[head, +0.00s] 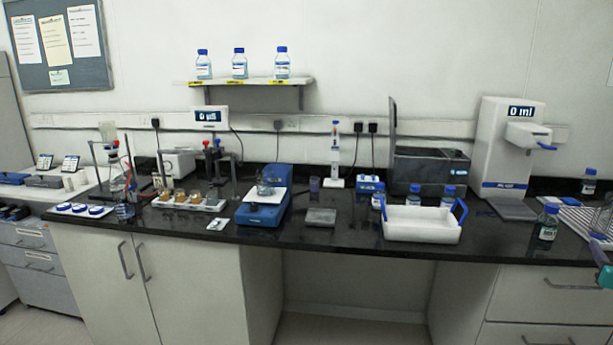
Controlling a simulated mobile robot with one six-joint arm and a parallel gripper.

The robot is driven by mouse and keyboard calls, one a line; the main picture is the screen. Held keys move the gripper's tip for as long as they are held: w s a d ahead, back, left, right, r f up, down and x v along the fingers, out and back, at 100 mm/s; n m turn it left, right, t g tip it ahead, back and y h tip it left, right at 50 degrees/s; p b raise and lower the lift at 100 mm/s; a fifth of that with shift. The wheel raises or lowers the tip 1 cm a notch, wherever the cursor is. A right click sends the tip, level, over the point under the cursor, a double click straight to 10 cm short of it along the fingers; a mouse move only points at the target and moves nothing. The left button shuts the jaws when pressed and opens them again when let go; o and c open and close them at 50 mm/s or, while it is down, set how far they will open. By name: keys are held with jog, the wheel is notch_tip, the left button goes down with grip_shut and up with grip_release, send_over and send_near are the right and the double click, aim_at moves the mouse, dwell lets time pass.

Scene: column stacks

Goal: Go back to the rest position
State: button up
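At the right edge of the head view, a teal and blue part of what looks like my arm (604,274) shows in front of the bench edge, cut off by the frame. The fingers of my gripper cannot be made out, so I cannot tell if it is open, shut or holding anything.
A white tray with blue handles (422,228), a blue-capped bottle (547,222) and a striped rack (583,218) stand on the right. A white dispenser (503,150) stands behind. A blue balance (264,208) with a beaker is left of centre. A shelf (250,81) holds bottles.

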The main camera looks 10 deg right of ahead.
jog(key=w+a+f+m+g, duration=0.1)
jog(key=w+a+f, duration=0.4)
jog(key=w+f, duration=0.3)
jog(key=w+a+f+m+g, duration=0.15)
jog(key=w+a+f, duration=0.4)
jog(key=f, duration=0.55)
jog(key=a+f+n+g+y, duration=0.25)
jog(key=a+f+g, duration=0.35)
jog(key=a+f, duration=1.65)
jog(key=s+a+f+n+g+y, duration=0.1)
jog(key=s+a+f+g+y, duration=0.15)
jog(key=a+f, duration=0.4)
jog(key=s+a+f+n+g+y+p, duration=0.1)
jog(key=s+a+f, duration=0.3)
jog(key=a+f, duration=0.25)
jog(key=s+a+f+n+g+y, duration=0.1)
jog(key=s+a+f, duration=0.35)
jog(key=a, duration=0.25)
jog(key=s+a+f+n+g+y, duration=0.2)
jog(key=s+a+f+g, duration=0.1)
jog(key=s+a, duration=0.6)
jog(key=s+a+f+n+g+y, duration=0.2)
jog(key=s+a+g, duration=0.1)
jog(key=s+a, duration=0.7)
jog(key=shift+s+a+f+n+g, duration=0.15)
jog(key=shift+s+f+n+g, duration=0.15)
jog(key=shift+f, duration=0.1)
